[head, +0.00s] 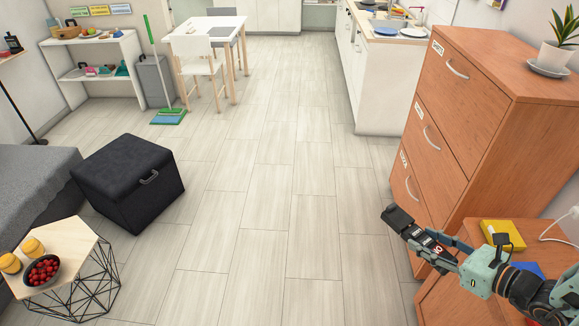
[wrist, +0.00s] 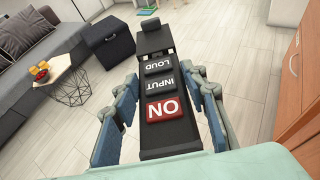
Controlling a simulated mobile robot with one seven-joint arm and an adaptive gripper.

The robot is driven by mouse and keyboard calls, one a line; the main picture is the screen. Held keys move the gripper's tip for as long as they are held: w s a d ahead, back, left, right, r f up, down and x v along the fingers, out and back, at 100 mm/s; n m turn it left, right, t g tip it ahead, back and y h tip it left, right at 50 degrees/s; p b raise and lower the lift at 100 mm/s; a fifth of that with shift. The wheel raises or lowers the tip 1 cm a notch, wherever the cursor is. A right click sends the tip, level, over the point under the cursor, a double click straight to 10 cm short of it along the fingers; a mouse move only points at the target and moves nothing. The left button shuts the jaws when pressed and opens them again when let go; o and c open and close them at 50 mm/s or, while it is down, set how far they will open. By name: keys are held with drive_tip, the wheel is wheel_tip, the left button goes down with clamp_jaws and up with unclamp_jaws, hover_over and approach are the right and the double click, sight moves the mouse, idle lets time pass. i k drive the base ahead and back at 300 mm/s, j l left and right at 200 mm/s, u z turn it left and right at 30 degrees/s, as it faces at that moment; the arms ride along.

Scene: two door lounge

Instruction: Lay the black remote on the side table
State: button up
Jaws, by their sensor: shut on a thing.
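The black remote (head: 400,221) is held in my gripper (head: 452,254), out over the floor at the lower right of the head view. In the wrist view the remote (wrist: 154,46) points away from me between the two fingers of my gripper (wrist: 165,100); its buttons read ON, INPUT and LOUD. The side table (head: 62,237), with a pale six-sided wooden top and black wire legs, stands far to the left. It also shows in the wrist view (wrist: 67,74).
A black storage cube (head: 128,180) stands behind the side table, beside a grey sofa (head: 30,180). A tall wooden drawer cabinet (head: 490,110) stands close on the right. A low wooden unit (head: 455,300) holds a yellow box (head: 503,234). The middle floor is clear.

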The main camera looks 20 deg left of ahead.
sight(69, 238)
drive_tip(key=j+u, duration=0.3)
drive_tip(key=i+j+u, duration=0.25)
drive_tip(key=j, duration=0.25)
drive_tip(key=j+u, duration=0.3)
drive_tip(key=i+j+u, duration=0.4)
drive_tip(key=j, duration=0.2)
drive_tip(key=i+j, duration=0.55)
drive_tip(key=j, duration=0.2)
drive_tip(key=i+j+u, duration=0.1)
drive_tip(key=i+j, duration=0.25)
drive_tip(key=j, duration=0.15)
drive_tip(key=i+j, duration=0.35)
drive_tip(key=j, duration=0.2)
